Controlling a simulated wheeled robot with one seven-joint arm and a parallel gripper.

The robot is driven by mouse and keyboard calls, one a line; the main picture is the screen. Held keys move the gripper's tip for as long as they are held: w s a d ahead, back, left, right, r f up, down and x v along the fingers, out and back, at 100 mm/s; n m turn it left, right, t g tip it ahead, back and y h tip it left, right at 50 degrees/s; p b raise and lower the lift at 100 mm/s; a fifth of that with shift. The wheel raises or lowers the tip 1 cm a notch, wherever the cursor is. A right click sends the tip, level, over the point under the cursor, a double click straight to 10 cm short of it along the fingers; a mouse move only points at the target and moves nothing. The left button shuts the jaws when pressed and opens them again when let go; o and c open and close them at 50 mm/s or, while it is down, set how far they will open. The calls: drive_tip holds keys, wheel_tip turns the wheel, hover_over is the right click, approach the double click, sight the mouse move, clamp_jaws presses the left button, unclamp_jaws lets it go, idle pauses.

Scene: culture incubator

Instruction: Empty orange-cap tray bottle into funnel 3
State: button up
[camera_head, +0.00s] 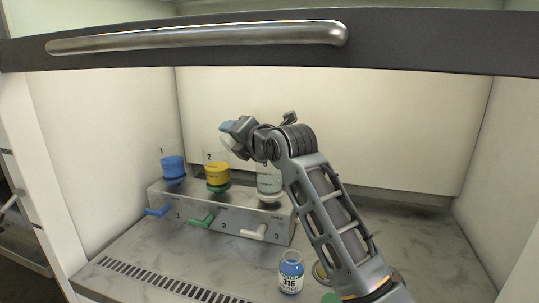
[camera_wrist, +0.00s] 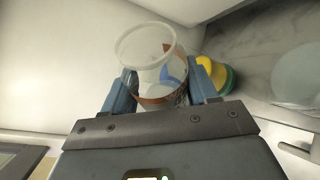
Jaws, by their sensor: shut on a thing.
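My gripper (camera_head: 236,130) is raised above the funnel block, near funnels 2 and 3. In the wrist view my gripper (camera_wrist: 165,92) is shut on a clear bottle (camera_wrist: 150,75) with an uncapped open mouth and a brown-orange band. The bottle is tilted; whether liquid is inside I cannot tell. Funnel 3 (camera_head: 269,181) is whitish and clear, on the right end of the block, partly hidden by my arm. A translucent round shape (camera_wrist: 297,78) at the wrist view's right edge may be it. The orange cap is not seen.
The grey block (camera_head: 222,211) also bears blue funnel 1 (camera_head: 173,168) and yellow funnel 2 (camera_head: 217,175), with blue, green and white valve handles in front. A green cap (camera_head: 331,298) shows beside my arm.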

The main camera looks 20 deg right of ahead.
drive_tip(key=shift+d+r+m+y, duration=0.15)
drive_tip(key=shift+r+m+y, duration=0.2)
drive_tip(key=shift+m, duration=0.35)
idle(0.4)
drive_tip(key=shift+r+m+t+p, duration=0.4)
drive_tip(key=shift+r+m+t, duration=0.1)
drive_tip(key=shift+m, duration=0.2)
idle(0.4)
drive_tip(key=shift+r+m+t+y+p, duration=0.3)
drive_tip(key=shift+r+m+p, duration=0.15)
drive_tip(key=shift+m+p, duration=0.3)
drive_tip(key=shift+r+m+t+y+p, duration=0.15)
drive_tip(key=shift+r+m+t+p, duration=0.2)
drive_tip(key=shift+m+p, duration=0.4)
idle(0.7)
drive_tip(key=shift+d+b, duration=0.2)
drive_tip(key=shift+b, duration=0.2)
drive_tip(key=shift+s+d+r+m+t+b, duration=0.15)
drive_tip(key=shift+d+m+t+b, duration=0.1)
drive_tip(key=shift+m+b, duration=0.25)
drive_tip(key=shift+w+d+r+m+t+b, duration=0.15)
drive_tip(key=shift+d+m+b, duration=0.1)
drive_tip(key=shift+m+b, duration=0.2)
drive_tip(key=shift+s+d+r+m+t+h+b, duration=0.1)
drive_tip(key=shift+d+r+m+t+h+b, duration=0.25)
drive_tip(key=shift+m+b, duration=0.6)
drive_tip(key=shift+s+d+r+m+t+h+b, duration=0.1)
drive_tip(key=shift+d+r+m+t+b, duration=0.25)
drive_tip(key=shift+m, duration=0.85)
